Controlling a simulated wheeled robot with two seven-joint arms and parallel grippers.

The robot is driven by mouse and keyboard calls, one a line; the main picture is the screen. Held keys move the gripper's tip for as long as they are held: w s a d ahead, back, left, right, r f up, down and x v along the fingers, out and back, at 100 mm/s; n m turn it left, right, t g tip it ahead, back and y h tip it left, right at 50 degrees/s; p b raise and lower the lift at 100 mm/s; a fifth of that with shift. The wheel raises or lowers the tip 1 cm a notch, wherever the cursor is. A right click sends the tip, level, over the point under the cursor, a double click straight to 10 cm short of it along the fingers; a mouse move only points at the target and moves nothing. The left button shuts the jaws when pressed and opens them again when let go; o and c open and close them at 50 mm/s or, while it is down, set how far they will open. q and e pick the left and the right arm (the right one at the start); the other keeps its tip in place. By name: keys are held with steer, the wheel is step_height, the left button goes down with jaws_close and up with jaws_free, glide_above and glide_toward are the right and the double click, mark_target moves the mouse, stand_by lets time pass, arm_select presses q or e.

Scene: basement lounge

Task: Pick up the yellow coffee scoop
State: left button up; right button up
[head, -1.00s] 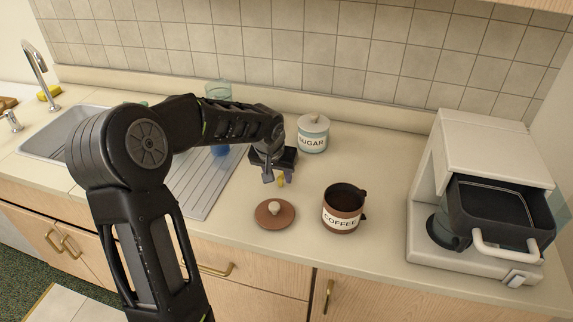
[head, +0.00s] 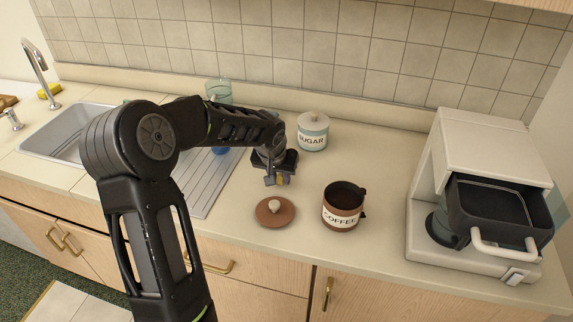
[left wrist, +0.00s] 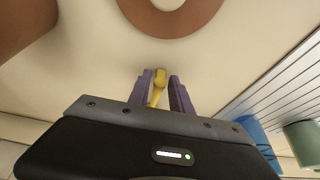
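The yellow coffee scoop (left wrist: 158,84) lies between the two purple fingers of my left gripper (left wrist: 162,82) in the left wrist view. It sits close to the left-hand finger, and a gap shows between it and the right-hand finger. In the head view my left gripper (head: 280,181) is low over the counter, behind the brown lid, and only a bit of yellow shows at its fingertips. The fingers look open around the scoop; contact with the left-hand finger is unclear. My right gripper is in neither view.
The brown lid (head: 276,212) lies in front of the gripper. The open coffee canister (head: 343,212) stands to its right and the sugar jar (head: 313,137) behind. A blue item (left wrist: 259,137) and a green one (left wrist: 304,140) stand near the drainboard (head: 203,182). A coffee maker (head: 490,145) is far right.

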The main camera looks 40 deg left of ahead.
arm_select(q)
jaws_close()
steer(key=shift+r, duration=0.1)
step_height(320, 180, up, 10)
steer(key=b, duration=0.1)
stand_by(0.6)
stand_by(0.4)
